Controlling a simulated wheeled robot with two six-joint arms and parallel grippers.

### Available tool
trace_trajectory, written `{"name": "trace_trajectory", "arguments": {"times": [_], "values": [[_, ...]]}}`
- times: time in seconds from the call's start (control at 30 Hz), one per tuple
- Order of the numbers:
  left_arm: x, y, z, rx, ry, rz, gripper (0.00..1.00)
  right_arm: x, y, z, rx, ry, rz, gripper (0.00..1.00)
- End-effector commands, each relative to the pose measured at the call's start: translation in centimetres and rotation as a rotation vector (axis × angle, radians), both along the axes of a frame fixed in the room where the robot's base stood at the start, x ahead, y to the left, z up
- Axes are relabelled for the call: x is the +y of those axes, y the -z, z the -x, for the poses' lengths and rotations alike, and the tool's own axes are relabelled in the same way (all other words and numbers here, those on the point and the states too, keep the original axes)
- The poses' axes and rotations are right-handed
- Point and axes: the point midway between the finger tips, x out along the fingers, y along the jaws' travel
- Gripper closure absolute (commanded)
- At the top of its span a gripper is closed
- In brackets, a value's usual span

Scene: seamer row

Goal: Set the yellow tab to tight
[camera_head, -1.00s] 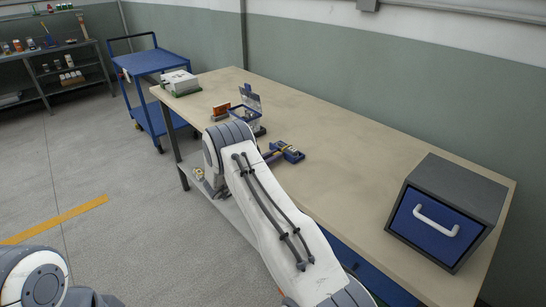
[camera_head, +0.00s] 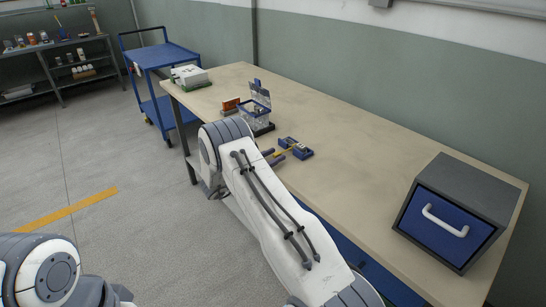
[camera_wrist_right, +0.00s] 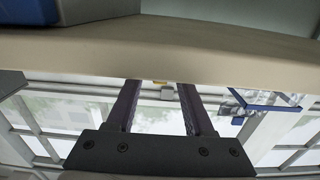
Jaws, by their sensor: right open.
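I cannot tell contact. My left gripper is out of view.
The bench (camera_head: 350,140) is clear between the fixture and a grey box with a blue drawer front (camera_head: 445,225). A clear bin with a blue rim (camera_head: 256,112) stands behind the fixture. A blue cart (camera_head: 165,57) is beyond the bench's far end.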

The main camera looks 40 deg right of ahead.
Motion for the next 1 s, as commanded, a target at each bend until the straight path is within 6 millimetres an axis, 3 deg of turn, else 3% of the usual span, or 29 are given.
{"name": "trace_trajectory", "arguments": {"times": [0.53,0.7,1.0], "values": [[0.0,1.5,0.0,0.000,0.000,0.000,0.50,9.2,0.1,0.6,-0.001,-0.003,0.000,0.47],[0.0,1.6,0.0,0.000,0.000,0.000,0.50,10.2,0.0,0.8,-0.001,-0.001,0.001,0.47],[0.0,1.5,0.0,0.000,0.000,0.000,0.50,10.2,0.0,0.8,0.000,-0.001,0.000,0.47]]}}
